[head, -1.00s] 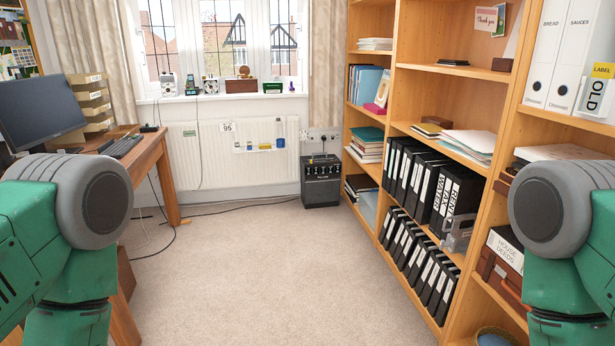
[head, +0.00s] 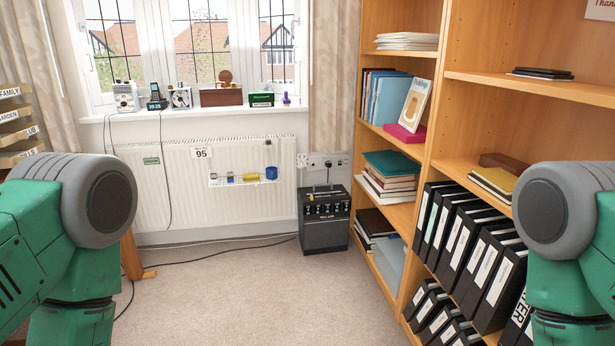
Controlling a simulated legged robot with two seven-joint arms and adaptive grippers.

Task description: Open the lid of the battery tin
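A small dark green box (head: 261,100) with a pale label stands on the windowsill, towards its right end. It may be the battery tin, but the label is too small to read. Its lid looks shut, though it is too far away to be sure. Neither gripper is in view. Only green and grey upper parts of my two arms show, at the left and right edges, well short of the windowsill.
On the sill (head: 205,113), a brown wooden box (head: 221,97) stands left of the green box and a small purple item (head: 286,99) right of it. A radiator (head: 180,195) hangs below. A black unit (head: 324,219) stands on the carpet beside the bookcase (head: 437,110).

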